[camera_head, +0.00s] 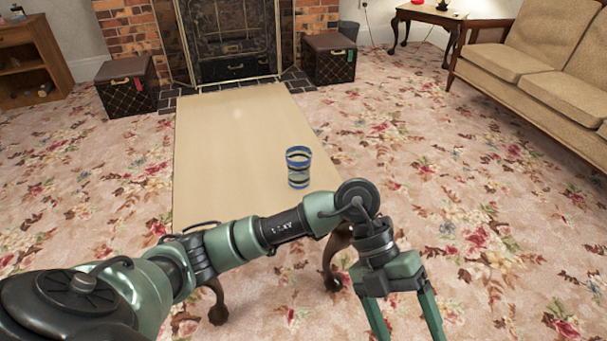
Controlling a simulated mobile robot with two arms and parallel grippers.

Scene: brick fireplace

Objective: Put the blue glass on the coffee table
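The blue glass (298,167) is a clear tumbler with blue bands. It stands upright on the coffee table (235,140), near the right edge of its near half. The table is long, with a pale top and dark curved legs. My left gripper (408,322) hangs at the lower right, off the table's right side and apart from the glass. Its fingers are spread, with only carpet between them; the tips are cut off by the bottom edge. My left arm crosses in front of the table's near end and hides part of it. My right gripper is not in view.
A brick fireplace (235,40) stands behind the table, with dark boxes on its left (127,86) and right (329,58). A beige sofa (545,75) is at the right. The rest of the tabletop is bare, and flowered carpet lies open on both sides.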

